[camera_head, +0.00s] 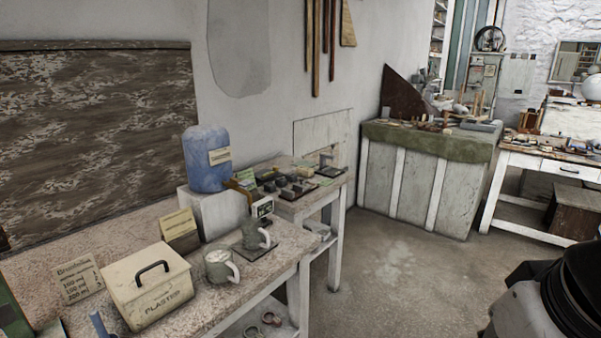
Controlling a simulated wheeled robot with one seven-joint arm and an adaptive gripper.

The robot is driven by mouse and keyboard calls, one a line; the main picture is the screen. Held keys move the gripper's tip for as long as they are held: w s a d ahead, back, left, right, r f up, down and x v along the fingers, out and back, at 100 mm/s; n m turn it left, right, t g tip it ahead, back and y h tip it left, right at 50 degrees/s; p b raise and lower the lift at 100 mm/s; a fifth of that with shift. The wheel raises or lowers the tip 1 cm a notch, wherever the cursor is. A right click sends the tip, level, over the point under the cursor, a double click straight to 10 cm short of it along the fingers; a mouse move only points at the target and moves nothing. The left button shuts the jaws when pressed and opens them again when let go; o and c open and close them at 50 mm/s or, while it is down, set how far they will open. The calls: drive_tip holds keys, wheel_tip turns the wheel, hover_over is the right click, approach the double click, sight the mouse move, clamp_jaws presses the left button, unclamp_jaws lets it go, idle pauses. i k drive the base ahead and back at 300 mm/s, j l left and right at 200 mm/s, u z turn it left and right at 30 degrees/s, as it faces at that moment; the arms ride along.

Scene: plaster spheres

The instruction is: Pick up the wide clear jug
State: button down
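Two small greyish jugs with handles stand upright on the speckled workbench (190,300). The nearer jug (217,268) looks wider, has a pale handle on its right, and shows something pale inside. The farther jug (251,236) stands on a dark flat plate, with its handle to the right. Both look somewhat see-through, but at this size I cannot tell for sure which is the wide clear one. My gripper is not in view. A dark and grey part of my arm shows at the bottom right, well away from the jugs.
A lidded plaster box (150,290) stands left of the nearer jug. The floor (390,275) to the right is clear.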

sight(218, 259)
drive_tip(key=j+u, duration=0.15)
drive_tip(key=u, duration=1.55)
drive_tip(key=z, duration=0.9)
drive_tip(key=i+j+z, duration=0.3)
drive_tip(key=i+j, duration=0.3)
drive_tip(key=i+j+z, duration=0.3)
drive_tip(key=i+j, duration=0.2)
drive_tip(key=j, duration=0.25)
